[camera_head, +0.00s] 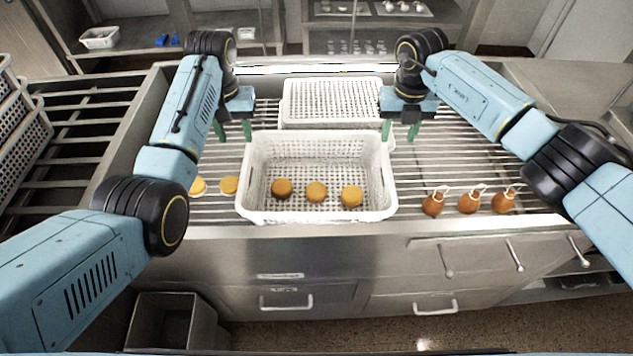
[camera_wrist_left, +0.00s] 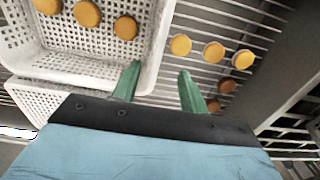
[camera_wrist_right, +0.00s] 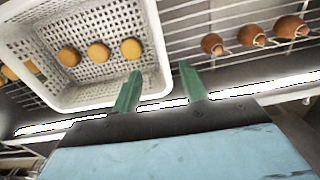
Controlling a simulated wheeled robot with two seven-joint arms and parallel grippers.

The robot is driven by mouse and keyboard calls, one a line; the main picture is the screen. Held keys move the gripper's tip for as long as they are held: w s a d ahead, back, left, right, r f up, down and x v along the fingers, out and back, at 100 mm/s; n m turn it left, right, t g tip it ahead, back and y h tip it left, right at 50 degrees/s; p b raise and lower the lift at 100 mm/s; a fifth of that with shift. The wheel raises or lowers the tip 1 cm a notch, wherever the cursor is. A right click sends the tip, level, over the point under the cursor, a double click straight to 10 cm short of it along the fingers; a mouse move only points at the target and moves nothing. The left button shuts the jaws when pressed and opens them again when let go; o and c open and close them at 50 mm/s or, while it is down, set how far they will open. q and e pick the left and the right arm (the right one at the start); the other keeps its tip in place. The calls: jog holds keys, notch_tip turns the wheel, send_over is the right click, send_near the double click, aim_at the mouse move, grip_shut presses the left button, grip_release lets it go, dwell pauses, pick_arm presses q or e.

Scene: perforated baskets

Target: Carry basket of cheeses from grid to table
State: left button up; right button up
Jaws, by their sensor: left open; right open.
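A white perforated basket (camera_head: 318,217) stands on the metal grid (camera_head: 215,210) and holds three round orange cheeses (camera_head: 317,191) in a row. My left gripper (camera_head: 234,131) is open near the basket's far left corner. In the left wrist view its green fingers (camera_wrist_left: 158,88) point at the basket's side wall, one finger close to the rim; I cannot tell whether it touches. My right gripper (camera_head: 400,131) is open near the far right corner. In the right wrist view its fingers (camera_wrist_right: 158,90) are beside the basket's rim (camera_wrist_right: 160,50). Both grippers are empty.
A second white basket (camera_head: 333,97) sits behind the first. Loose cheeses (camera_head: 229,185) lie on the grid to the left, and several brown tied pear-shaped items (camera_head: 469,202) to the right. Stacked baskets (camera_head: 22,130) stand at the far left. Drawers are below the front edge.

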aim_at(245, 168)
pick_arm(q)
jog(key=f, duration=1.4)
jog(key=shift+w, duration=0.25)
pick_arm(e)
jog(key=f, duration=1.4)
jog(key=shift+w, duration=0.25)
pick_arm(q)
jog(key=shift+c, duration=0.2)
pick_arm(e)
jog(key=shift+c, duration=0.2)
pick_arm(q)
grip_shut()
pick_arm(e)
grip_shut()
pick_arm(q)
jog(key=shift+r, duration=0.1)
